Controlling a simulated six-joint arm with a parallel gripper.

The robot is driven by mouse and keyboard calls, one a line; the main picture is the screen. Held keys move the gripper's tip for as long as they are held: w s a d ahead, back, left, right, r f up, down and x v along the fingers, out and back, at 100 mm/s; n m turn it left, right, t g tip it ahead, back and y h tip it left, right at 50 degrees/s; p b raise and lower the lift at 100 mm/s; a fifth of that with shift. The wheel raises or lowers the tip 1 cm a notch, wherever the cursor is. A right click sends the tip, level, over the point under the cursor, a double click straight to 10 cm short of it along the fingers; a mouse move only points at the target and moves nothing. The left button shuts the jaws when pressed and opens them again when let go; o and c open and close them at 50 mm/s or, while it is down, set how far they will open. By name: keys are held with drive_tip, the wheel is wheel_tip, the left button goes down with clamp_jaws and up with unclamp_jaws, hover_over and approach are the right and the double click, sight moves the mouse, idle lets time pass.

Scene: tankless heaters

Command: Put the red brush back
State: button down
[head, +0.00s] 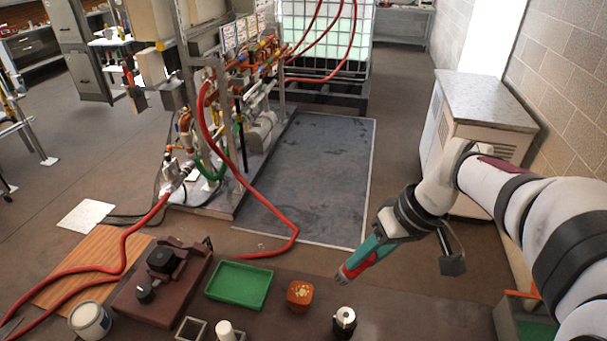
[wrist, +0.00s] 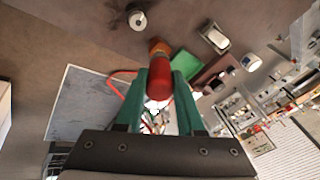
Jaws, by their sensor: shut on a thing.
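The red brush (wrist: 158,80) shows in the wrist view as a red rounded body between the two teal fingers of my gripper (wrist: 158,92). My gripper is shut on it. In the head view my gripper (head: 357,263) is above the workbench (head: 408,312), near its far edge, pointing down and left. A red part of the brush (head: 350,269) shows at the fingertips, apart from the bench. The rest of the brush is hidden by the fingers, and I cannot make out its bristles.
On the bench are a green tray (head: 240,285), an orange-brown holder (head: 299,295), a black-and-silver canister (head: 344,321), a dark machine (head: 165,267) and a white can (head: 90,321). A bin (head: 521,320) sits at the right. A red hose (head: 255,193) runs near the bench.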

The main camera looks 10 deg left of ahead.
drive_tip(key=s+a+f+n+h, duration=0.1)
drive_tip(key=s+a+f+n, duration=0.2)
drive_tip(key=a, duration=0.5)
drive_tip(key=a+f+n+h, duration=0.2)
drive_tip(key=a+n, duration=0.3)
drive_tip(key=a, duration=0.3)
drive_tip(key=s+a+f+n+h, duration=0.1)
drive_tip(key=s+a+f+n, duration=0.15)
drive_tip(key=a, duration=0.45)
drive_tip(key=shift+n+g, duration=0.3)
drive_tip(key=shift+n, duration=0.15)
drive_tip(key=s+a+f, duration=0.1)
drive_tip(key=a+f, duration=0.2)
drive_tip(key=s+a+f, duration=0.2)
drive_tip(key=a+f, duration=0.2)
drive_tip(key=s+a+f, duration=0.1)
drive_tip(key=a+f, duration=0.2)
drive_tip(key=shift+s+a+f, duration=0.15)
drive_tip(key=shift+f, duration=0.4)
drive_tip(key=c, duration=0.5)
unclamp_jaws()
drive_tip(key=shift+f, duration=0.1)
